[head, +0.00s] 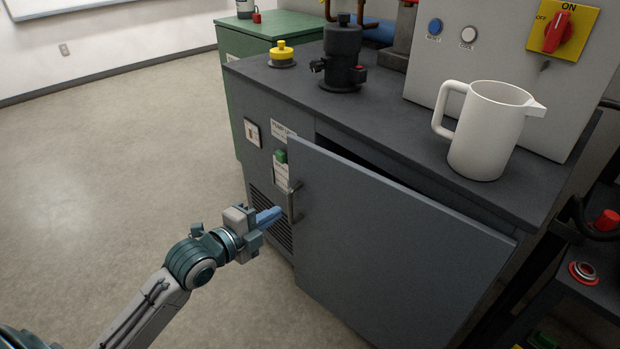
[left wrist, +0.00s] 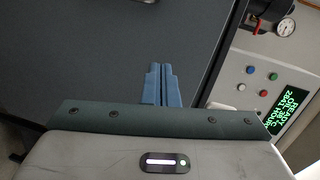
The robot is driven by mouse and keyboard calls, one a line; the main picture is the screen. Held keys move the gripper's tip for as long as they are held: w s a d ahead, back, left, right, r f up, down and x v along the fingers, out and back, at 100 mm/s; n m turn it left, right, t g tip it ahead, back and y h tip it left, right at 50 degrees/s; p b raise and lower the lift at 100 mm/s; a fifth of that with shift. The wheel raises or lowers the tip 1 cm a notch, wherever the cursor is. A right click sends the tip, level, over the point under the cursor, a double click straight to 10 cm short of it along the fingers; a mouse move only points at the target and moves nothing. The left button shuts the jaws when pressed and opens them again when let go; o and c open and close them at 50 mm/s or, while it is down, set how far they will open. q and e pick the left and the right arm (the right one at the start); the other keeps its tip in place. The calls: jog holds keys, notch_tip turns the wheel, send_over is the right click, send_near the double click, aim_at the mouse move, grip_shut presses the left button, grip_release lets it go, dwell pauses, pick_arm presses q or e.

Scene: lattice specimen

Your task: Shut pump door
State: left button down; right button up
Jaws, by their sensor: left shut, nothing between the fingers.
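The pump door (head: 385,255) is a flat grey panel on the front of the dark grey cabinet (head: 262,97). It stands partly open, with a dark gap along its top edge. Its bar handle (head: 293,202) is at its left edge. My left gripper (head: 276,213) is shut and empty, its blue fingers close beside the handle; I cannot tell whether they touch it. In the left wrist view the shut blue fingers (left wrist: 160,85) point toward a dark grey panel (left wrist: 120,60), likely the door. My right gripper is not in view.
A white pitcher (head: 487,130), a black pump-like device (head: 342,62) and a yellow-topped part (head: 282,55) stand on the cabinet top. A control panel with a red switch (head: 556,32) is behind. A dark rack (head: 590,290) is at right. The floor (head: 130,130) at left is clear.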

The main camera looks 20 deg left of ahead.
pick_arm(q)
jog(key=f+m+g, duration=0.1)
jog(key=g, duration=0.1)
send_near(316, 196)
jog(key=shift+y, duration=0.3)
jog(key=x, duration=0.6)
jog(key=shift+w+d+r, duration=0.1)
jog(key=shift+w+d, duration=0.1)
jog(key=shift+d, duration=0.05)
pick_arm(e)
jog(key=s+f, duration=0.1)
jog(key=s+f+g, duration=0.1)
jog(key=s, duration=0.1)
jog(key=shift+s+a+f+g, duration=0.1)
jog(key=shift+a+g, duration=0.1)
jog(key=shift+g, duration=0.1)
pick_arm(q)
jog(key=shift+m, duration=0.3)
